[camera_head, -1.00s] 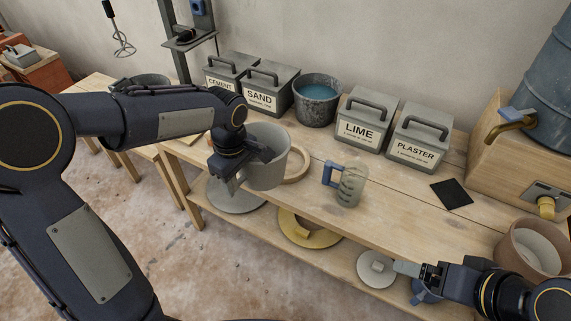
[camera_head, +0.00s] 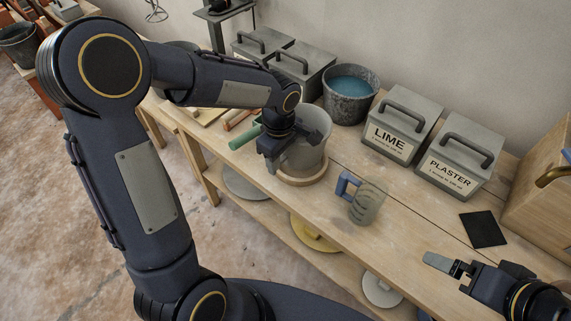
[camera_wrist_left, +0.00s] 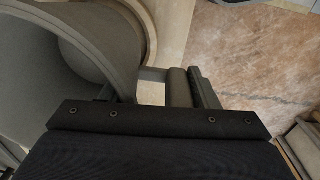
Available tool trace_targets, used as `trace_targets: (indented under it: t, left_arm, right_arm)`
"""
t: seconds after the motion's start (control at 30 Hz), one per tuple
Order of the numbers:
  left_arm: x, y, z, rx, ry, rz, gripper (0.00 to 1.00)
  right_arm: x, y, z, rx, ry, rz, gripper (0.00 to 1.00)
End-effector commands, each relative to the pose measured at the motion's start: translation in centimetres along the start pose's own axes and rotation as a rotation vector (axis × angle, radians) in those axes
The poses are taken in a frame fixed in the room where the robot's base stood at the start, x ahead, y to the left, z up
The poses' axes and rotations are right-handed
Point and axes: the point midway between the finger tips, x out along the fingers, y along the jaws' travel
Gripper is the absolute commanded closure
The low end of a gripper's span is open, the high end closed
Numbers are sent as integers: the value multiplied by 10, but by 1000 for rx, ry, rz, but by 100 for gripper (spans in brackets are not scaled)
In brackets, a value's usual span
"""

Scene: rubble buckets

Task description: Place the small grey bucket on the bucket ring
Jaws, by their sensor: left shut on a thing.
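The small grey bucket (camera_head: 312,152) stands upright at the wooden bucket ring (camera_head: 303,181) on the bench. The ring shows around the bucket's base; I cannot tell whether the bucket rests on it or hangs just above. My left gripper (camera_head: 272,158) is shut on the bucket's left side. In the left wrist view the bucket (camera_wrist_left: 85,35) fills the left and the ring (camera_wrist_left: 149,38) curves behind it. My right gripper (camera_head: 452,267) is at lower right, with a light grey flat piece at its tip; its jaw state is unclear.
A striped jug with a blue handle (camera_head: 367,204) stands close right of the ring. The lime (camera_head: 397,130) and plaster (camera_head: 455,170) boxes and a bucket of blue liquid (camera_head: 351,98) stand behind. A green cylinder (camera_head: 244,138) lies left. A black square (camera_head: 483,230) lies right.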

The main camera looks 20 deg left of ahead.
Motion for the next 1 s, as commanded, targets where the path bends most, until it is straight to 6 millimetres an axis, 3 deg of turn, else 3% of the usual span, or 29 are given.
trace_targets:
  t: [0.33,0.73,0.77,0.9,1.0]
  left_arm:
    - [41,-1,0,0,-1,0,82]
    - [47,-1,0,0,0,3,82]
    - [46,-1,0,0,0,2,41]
    - [45,-1,0,0,0,2,23]
    - [45,-1,0,0,0,2,23]
  right_arm:
    - [1,1,1,0,0,0,0]
    - [5,2,2,0,0,0,0]
    - [4,2,2,0,0,0,0]
    - [3,2,2,0,0,0,0]
    - [3,2,2,0,0,0,0]
